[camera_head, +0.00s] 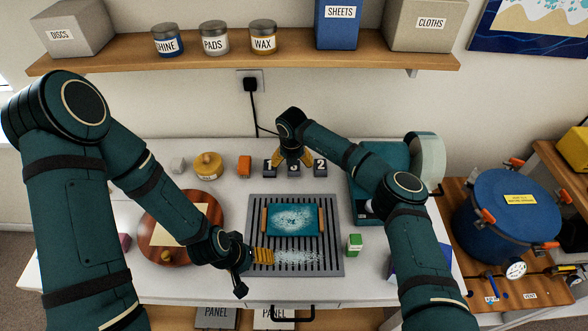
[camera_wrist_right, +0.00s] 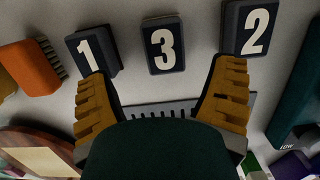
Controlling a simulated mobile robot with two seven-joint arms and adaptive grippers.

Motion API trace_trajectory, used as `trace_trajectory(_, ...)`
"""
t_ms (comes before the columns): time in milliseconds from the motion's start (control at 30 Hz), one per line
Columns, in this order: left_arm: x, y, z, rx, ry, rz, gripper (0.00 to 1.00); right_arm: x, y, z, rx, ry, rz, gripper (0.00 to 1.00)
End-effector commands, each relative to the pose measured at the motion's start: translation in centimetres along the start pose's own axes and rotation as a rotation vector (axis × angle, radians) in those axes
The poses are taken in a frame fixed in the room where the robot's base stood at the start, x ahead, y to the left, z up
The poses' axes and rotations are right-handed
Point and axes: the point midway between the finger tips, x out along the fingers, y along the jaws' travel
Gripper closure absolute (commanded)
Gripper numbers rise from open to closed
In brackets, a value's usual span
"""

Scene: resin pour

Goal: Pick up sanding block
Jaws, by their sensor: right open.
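Three small dark blocks with white numbers stand in a row at the back of the white table: block 1 (camera_wrist_right: 92,52), block 3 (camera_wrist_right: 163,46) and block 2 (camera_wrist_right: 254,30). In the head view, block 1 (camera_head: 270,168) and block 2 (camera_head: 320,168) flank block 3, which is partly covered by my right gripper (camera_head: 293,162). That gripper's yellow fingers are spread wide, with nothing between them; in the right wrist view (camera_wrist_right: 164,72) block 3 lies ahead between the fingertips. My left gripper (camera_head: 263,256) is over the left edge of the slotted grate, seen edge-on.
An orange brush (camera_head: 245,165) lies left of block 1. The slotted grate (camera_head: 335,262) carries a teal and white panel (camera_head: 292,219). A round brown board (camera_head: 205,246) is at left, a green box (camera_head: 354,244) at right. A shelf (camera_head: 230,52) overhangs the back.

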Motion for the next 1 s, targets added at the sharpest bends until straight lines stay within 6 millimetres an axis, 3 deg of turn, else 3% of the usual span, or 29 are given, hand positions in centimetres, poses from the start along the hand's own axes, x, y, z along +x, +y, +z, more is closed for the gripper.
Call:
trace_trajectory(333, -0.2, 0.1, 0.0, 0.000, 0.000, 0.000, 0.28, 4.4, -0.6, 0.7, 0.001, 0.002, 0.001, 0.16)
trace_trajectory(667, -0.1, 0.1, 0.0, 0.000, 0.000, 0.000, 0.28, 5.3, -0.5, 0.5, -0.005, 0.006, 0.000, 0.16)
trace_trajectory(700, -0.1, 0.1, 0.0, 0.000, 0.000, 0.000, 0.28, 5.3, -0.5, 0.5, -0.005, 0.006, 0.000, 0.19)
trace_trajectory(800, -0.1, 0.1, 0.0, 0.000, 0.000, 0.000, 0.28, 5.4, -0.4, 0.4, -0.005, 0.007, 0.000, 0.51)
trace_trajectory(833, -0.1, 0.1, 0.0, 0.001, 0.000, 0.000, 0.28, 5.4, -0.5, 0.4, -0.005, 0.007, -0.001, 0.55)
trace_trajectory(900, -0.1, 0.1, 0.0, 0.000, 0.000, 0.000, 0.28, 5.4, -0.5, 0.4, -0.005, 0.008, -0.002, 0.90)
trace_trajectory(1000, -0.1, 0.1, 0.0, 0.000, 0.000, 0.000, 0.28, 5.3, -0.5, 0.5, -0.004, 0.006, 0.000, 0.91)
